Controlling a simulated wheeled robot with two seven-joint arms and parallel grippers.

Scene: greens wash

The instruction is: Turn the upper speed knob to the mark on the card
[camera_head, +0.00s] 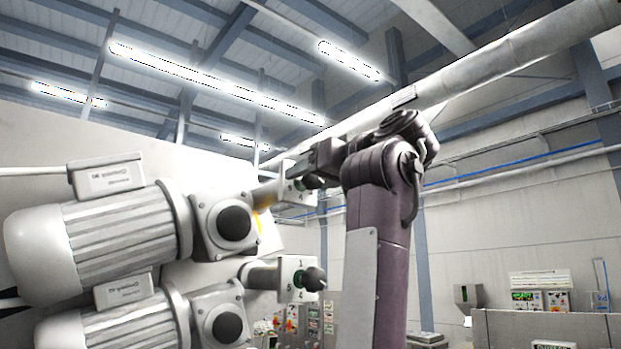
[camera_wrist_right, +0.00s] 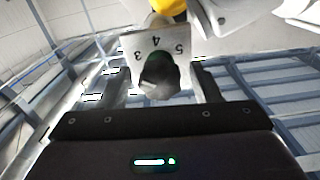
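The upper speed knob (camera_head: 313,182) is dark and sits on a pale numbered plate on the upper motor's shaft, partly hidden by my right gripper (camera_head: 309,168) in the head view. In the right wrist view, the knob (camera_wrist_right: 160,76) stands in front of its plate (camera_wrist_right: 150,45), where 3, 4 and 5 show upside down. My right gripper (camera_wrist_right: 160,88) is open, with one finger on each side of the knob and a visible gap to each. The lower knob (camera_head: 314,279) is on a similar plate below. I cannot make out the card. My left gripper is out of view.
Two pale ribbed motors, the upper (camera_head: 120,235) and the lower (camera_head: 130,325), fill the left side. A thick pipe (camera_head: 500,65) runs diagonally behind my right arm. Equipment with green displays (camera_head: 540,298) stands at the lower right. The space right of my arm looks clear.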

